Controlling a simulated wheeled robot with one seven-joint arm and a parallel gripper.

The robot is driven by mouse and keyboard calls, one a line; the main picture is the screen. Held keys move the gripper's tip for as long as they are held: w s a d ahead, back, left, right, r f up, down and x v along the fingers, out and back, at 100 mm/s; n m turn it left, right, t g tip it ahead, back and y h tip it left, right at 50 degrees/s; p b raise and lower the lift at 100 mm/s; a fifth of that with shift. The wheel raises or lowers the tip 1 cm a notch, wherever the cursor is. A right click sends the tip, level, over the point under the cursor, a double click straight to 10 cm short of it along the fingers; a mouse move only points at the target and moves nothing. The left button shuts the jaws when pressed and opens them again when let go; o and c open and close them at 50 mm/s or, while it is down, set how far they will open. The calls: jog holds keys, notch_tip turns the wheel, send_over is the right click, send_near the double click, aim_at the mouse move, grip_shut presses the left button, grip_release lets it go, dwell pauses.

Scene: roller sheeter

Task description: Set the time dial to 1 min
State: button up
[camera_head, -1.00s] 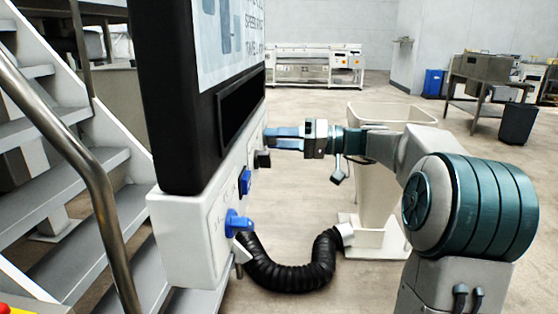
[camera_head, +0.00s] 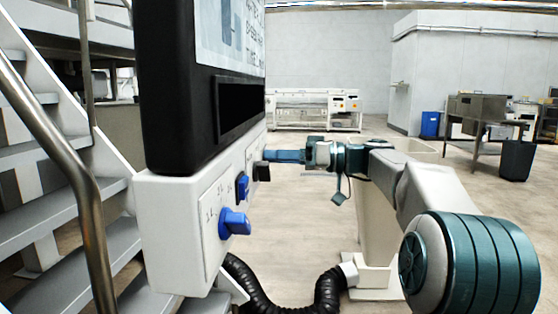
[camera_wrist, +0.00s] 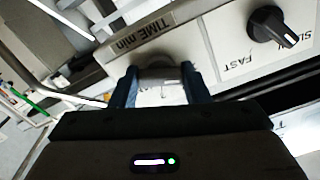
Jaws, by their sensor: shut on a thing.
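The white control panel (camera_head: 190,240) stands at the left in the head view, its dial face turned right. My gripper (camera_head: 270,155) reaches in from the right to the panel's far end. In the wrist view my gripper (camera_wrist: 160,82) has its two blue fingers closed around the time dial (camera_wrist: 160,72), beside the "TIME min" label (camera_wrist: 145,35). The dial is mostly hidden between the fingers, and its pointer and scale marks cannot be read. A black speed dial (camera_wrist: 270,24), between "FAST" and "SLOW", sits to the right, apart from the fingers.
Two blue knobs, the nearer (camera_head: 234,222) and the farther (camera_head: 242,187), and a black knob (camera_head: 262,171) stick out nearer on the panel. A metal stair with a handrail (camera_head: 85,190) is at the left. A black hose (camera_head: 325,295) lies below. Open floor lies right.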

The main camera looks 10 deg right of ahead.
jog(key=o, duration=1)
jog(key=p+v, duration=0.3)
jog(key=v, duration=1)
jog(key=shift+s+d, duration=0.15)
jog(key=shift+d, duration=0.2)
